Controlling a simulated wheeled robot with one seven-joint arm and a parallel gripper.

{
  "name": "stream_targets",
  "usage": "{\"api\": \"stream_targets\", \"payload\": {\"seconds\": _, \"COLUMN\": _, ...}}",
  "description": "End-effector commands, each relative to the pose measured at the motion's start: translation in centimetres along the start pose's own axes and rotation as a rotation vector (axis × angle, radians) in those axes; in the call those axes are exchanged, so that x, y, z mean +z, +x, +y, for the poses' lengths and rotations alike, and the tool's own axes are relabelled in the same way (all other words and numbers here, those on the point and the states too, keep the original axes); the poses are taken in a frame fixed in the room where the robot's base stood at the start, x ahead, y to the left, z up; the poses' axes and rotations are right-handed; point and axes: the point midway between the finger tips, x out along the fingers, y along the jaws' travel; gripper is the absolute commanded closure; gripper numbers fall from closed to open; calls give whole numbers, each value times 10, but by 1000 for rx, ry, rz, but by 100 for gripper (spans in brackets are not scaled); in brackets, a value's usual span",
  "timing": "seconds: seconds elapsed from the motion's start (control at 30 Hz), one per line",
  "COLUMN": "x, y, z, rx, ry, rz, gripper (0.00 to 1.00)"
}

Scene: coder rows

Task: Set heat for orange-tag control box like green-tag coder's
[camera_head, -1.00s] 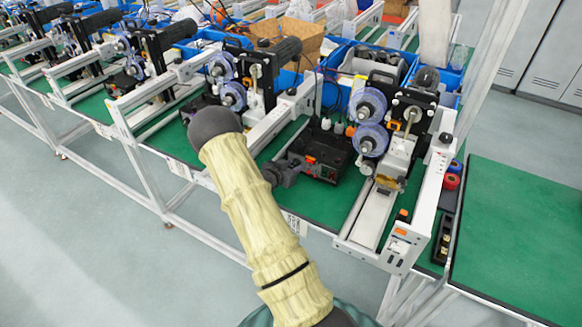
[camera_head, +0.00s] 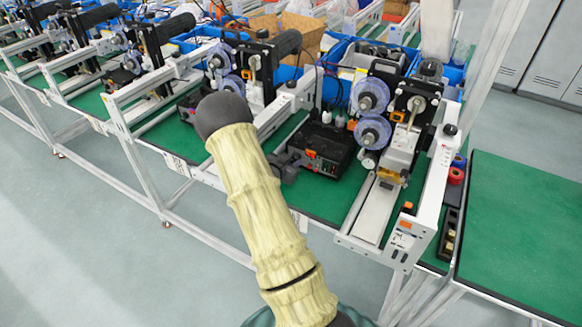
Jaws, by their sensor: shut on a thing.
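The orange-tag control box (camera_head: 328,142) is a black box with an orange tag on its front and a small red switch, on the green bench top. My gripper (camera_head: 298,158) is dark, partly hidden behind my arm, and at the left part of the box's front. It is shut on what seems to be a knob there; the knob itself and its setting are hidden. The coder (camera_head: 400,112) beside the box has two blue-grey reels and an orange tag on its front rail. I cannot make out a green tag on any coder.
More coders, such as the neighbouring one (camera_head: 256,72), stand in a row to the left. Blue bins (camera_head: 345,48) and a cardboard box (camera_head: 290,32) are behind. A bare green table (camera_head: 525,235) is at right. Grey floor is open at front left.

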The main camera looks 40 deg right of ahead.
Motion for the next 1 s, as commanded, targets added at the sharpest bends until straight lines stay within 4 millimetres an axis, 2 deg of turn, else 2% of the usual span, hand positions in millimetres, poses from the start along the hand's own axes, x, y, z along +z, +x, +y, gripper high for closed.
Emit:
{"api": "stream_targets", "payload": {"seconds": 0.03, "x": 5, "y": 3, "z": 2, "rx": -12, "ry": 31, "rz": 0, "gripper": 97}}
{"api": "stream_targets", "payload": {"seconds": 1.0, "x": 8, "y": 4, "z": 8, "rx": -265, "ry": 636, "rz": -31, "gripper": 97}}
